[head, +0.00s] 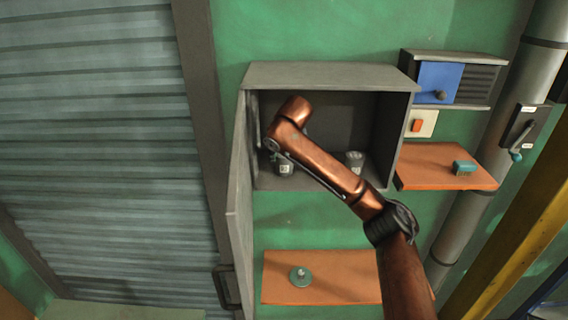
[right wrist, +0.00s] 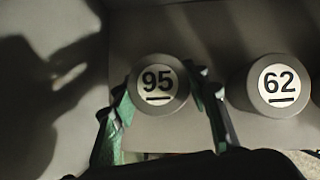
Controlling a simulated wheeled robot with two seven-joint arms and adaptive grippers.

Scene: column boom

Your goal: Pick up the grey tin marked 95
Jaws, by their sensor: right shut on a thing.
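The grey tin marked 95 (right wrist: 158,104) is in the middle of the right wrist view, with its round white label facing the camera. My right gripper (right wrist: 163,88) has a finger on each side of it and is shut on it. In the head view my right arm reaches into the open grey cabinet (head: 330,75), and the gripper is mostly hidden by the arm. A grey tin (head: 285,169) shows at the left inside, beside the gripper; its number is too small to read there. My left gripper is not in view.
A grey tin marked 62 (right wrist: 278,86) stands close to the right of the held one. The cabinet door (head: 240,205) is swung open at the left. An orange shelf (head: 425,165) is at the right, and another (head: 340,280) is below.

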